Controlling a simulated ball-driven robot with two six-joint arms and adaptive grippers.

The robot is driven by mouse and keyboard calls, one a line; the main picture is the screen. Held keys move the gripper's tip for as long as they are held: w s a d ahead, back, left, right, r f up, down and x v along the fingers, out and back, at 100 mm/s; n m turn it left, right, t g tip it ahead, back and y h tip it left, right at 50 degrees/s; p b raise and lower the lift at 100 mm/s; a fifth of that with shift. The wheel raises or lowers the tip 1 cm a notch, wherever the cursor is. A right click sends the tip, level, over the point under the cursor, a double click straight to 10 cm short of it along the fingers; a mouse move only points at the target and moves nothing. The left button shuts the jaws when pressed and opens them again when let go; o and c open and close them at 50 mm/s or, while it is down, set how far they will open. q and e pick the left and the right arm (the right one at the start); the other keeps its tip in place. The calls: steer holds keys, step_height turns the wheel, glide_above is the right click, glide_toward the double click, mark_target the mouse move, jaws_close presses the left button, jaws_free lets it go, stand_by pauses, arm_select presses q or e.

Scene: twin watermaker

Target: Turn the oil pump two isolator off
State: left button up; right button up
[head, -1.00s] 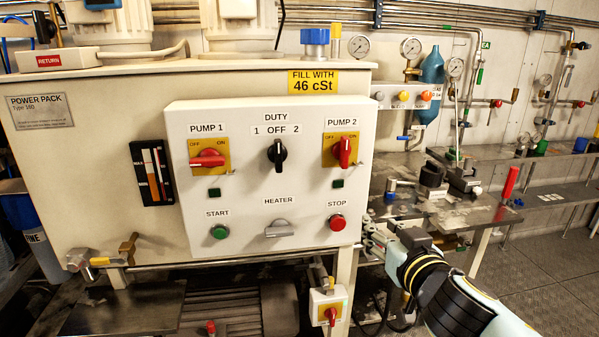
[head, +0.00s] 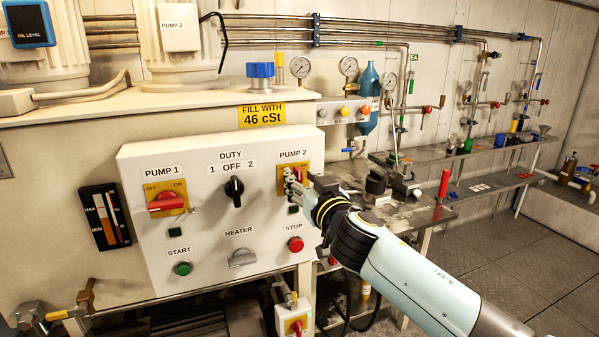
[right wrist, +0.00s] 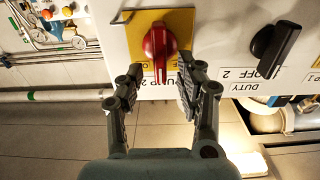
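The oil pump two isolator is a red rotary handle on a yellow plate under the PUMP 2 label. In the head view its handle (head: 299,174) is partly hidden by my right gripper (head: 291,183). In the right wrist view the red handle (right wrist: 160,48) stands vertical in the picture. My right gripper (right wrist: 162,82) is open there, one finger on each side of the handle's lower end, with gaps showing on both sides. I cannot tell how far the fingertips are from the panel. My left gripper is not in view.
On the same white panel (head: 214,214) are the PUMP 1 isolator (head: 166,202), its handle horizontal, the black DUTY switch (head: 234,190), the green START button (head: 182,268) and red STOP button (head: 295,244). A bench (head: 410,214) with fittings stands to the right. Open floor lies front right.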

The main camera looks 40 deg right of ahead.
steer(key=shift+x, duration=0.8)
jaws_close()
steer(key=shift+a+n, duration=0.1)
steer(key=shift+n, duration=0.2)
steer(key=shift+w+a+f+n+b, duration=0.1)
steer(key=shift+a+f+n+b, duration=0.2)
steer(key=shift+n, duration=2.6)
steer(key=shift+a+f+n+b, duration=0.25)
steer(key=shift+f+n, duration=0.1)
steer(key=shift+n, duration=2.55)
steer(key=shift+w+a+f+n+b, duration=0.1)
steer(key=shift+a+f+n+b, duration=0.15)
steer(key=shift+n, duration=2.65)
steer(key=shift+f, duration=0.1)
